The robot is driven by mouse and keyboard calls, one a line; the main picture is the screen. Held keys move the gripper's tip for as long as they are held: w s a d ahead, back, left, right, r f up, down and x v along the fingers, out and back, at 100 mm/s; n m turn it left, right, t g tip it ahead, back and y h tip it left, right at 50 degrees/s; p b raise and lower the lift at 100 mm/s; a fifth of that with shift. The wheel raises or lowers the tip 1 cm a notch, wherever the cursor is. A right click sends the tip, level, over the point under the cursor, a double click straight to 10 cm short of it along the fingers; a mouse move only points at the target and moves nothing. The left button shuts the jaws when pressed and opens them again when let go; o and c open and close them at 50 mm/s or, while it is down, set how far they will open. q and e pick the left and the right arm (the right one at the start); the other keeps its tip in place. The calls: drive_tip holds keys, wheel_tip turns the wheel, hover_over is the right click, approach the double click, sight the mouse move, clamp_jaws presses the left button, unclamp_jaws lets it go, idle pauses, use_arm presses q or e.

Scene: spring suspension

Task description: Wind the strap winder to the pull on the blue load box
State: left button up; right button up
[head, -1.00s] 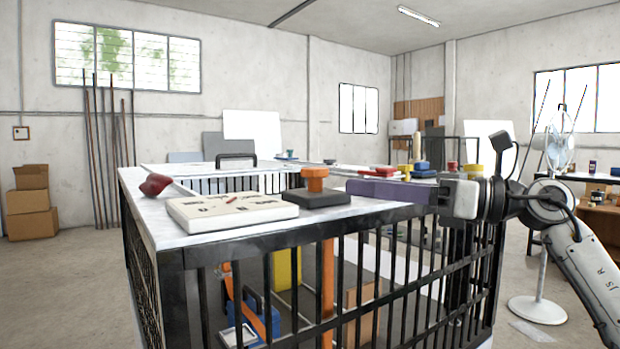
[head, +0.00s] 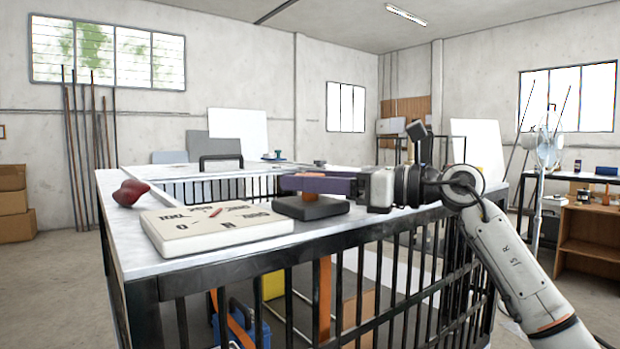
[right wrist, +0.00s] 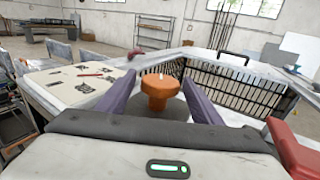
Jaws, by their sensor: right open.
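The strap winder is an orange knob (right wrist: 160,92) on a dark base (head: 312,207) on the bench top. My right gripper (head: 290,184) reaches in from the right, its purple fingers level with the knob and hiding most of it in the head view. In the right wrist view the fingers stand open on either side of the knob, with a gap at each side. A cream dial plate (head: 215,227) with a red pointer lies left of the winder; its marks are too small to read surely. The blue load box (head: 238,325) hangs low behind the bars, partly hidden, near an orange strap. My left gripper is out of view.
A dark red knob (head: 130,192) sits at the bench's left corner. A black handle (head: 221,158) stands at the back edge. In the right wrist view a red object (right wrist: 292,150) is close at the lower right. Black bars (head: 400,275) form the bench's front.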

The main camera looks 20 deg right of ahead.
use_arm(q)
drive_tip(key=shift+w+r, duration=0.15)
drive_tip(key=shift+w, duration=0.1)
use_arm(e)
drive_tip(key=shift+w+a, duration=0.1)
drive_tip(key=c, duration=1.1)
drive_tip(key=shift+o, duration=0.2)
drive_tip(key=shift+m+t+h, duration=0.5)
drive_tip(key=shift+h, duration=0.1)
drive_tip(key=shift+f+m+t+h+p, duration=0.1)
drive_tip(key=shift+m+t+h+p, duration=0.2)
drive_tip(key=shift+m+t+h, duration=0.45)
drive_tip(key=shift+f+m+t+h, duration=0.1)
drive_tip(key=shift+m+t+h, duration=0.25)
drive_tip(key=shift+h, duration=0.2)
use_arm(q)
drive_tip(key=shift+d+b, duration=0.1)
drive_tip(key=shift+b, duration=0.2)
use_arm(e)
drive_tip(key=shift+h, duration=0.3)
drive_tip(key=shift+m+t, duration=0.3)
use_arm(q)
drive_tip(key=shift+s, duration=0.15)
